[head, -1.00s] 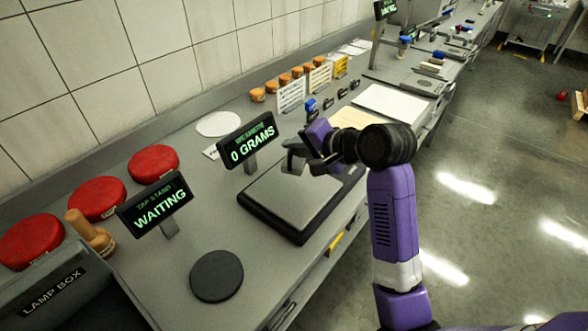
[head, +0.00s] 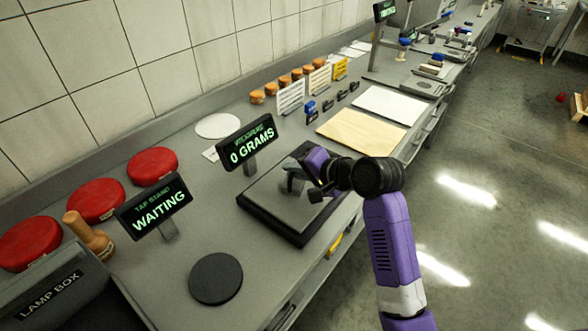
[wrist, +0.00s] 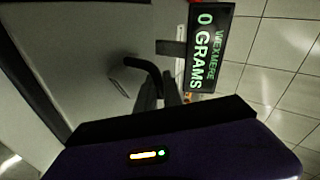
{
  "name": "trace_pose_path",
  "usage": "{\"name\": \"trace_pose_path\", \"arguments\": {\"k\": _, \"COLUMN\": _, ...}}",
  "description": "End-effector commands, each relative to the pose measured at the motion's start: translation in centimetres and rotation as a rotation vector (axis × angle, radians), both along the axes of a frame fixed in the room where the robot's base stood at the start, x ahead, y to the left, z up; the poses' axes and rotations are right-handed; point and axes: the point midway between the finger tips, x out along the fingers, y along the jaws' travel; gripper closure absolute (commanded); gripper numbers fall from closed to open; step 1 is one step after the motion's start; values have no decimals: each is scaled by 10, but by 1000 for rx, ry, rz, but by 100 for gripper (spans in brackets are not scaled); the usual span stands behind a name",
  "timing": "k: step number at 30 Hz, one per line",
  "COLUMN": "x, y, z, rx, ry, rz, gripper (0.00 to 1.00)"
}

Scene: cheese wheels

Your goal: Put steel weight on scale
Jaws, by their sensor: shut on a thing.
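The scale has a grey steel plate in a black frame (head: 262,219), and its display (head: 247,143) reads 0 GRAMS. The display also shows at the upper right of the wrist view (wrist: 208,48). My gripper (head: 293,182) is over the far right part of the plate, pointing toward the display. It is shut on the steel weight, which I can barely tell apart from the grey fingers. In the wrist view my gripper (wrist: 150,88) is dark against the plate, and the weight is mostly hidden. I cannot tell whether the weight touches the plate.
Red round cheeses (head: 97,200) and a wooden-handled tool (head: 88,235) are at the left. A wooden board (head: 360,131) and white board (head: 389,104) lie beyond the scale.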

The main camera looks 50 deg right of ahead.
Motion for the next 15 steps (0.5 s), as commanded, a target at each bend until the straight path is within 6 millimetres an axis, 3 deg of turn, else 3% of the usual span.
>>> {"name": "trace_pose_path", "arguments": {"k": 1, "x": 0, "y": 0, "z": -2, "rx": 0, "ry": 1, "rz": 1, "gripper": 87}}
{"name": "trace_pose_path", "arguments": {"k": 4, "x": 0, "y": 0, "z": -1, "rx": 0, "ry": 1, "rz": 1, "gripper": 68}}
{"name": "trace_pose_path", "arguments": {"k": 15, "x": -4, "y": 0, "z": 3, "rx": 0, "ry": 3, "rz": -2, "gripper": 68}}
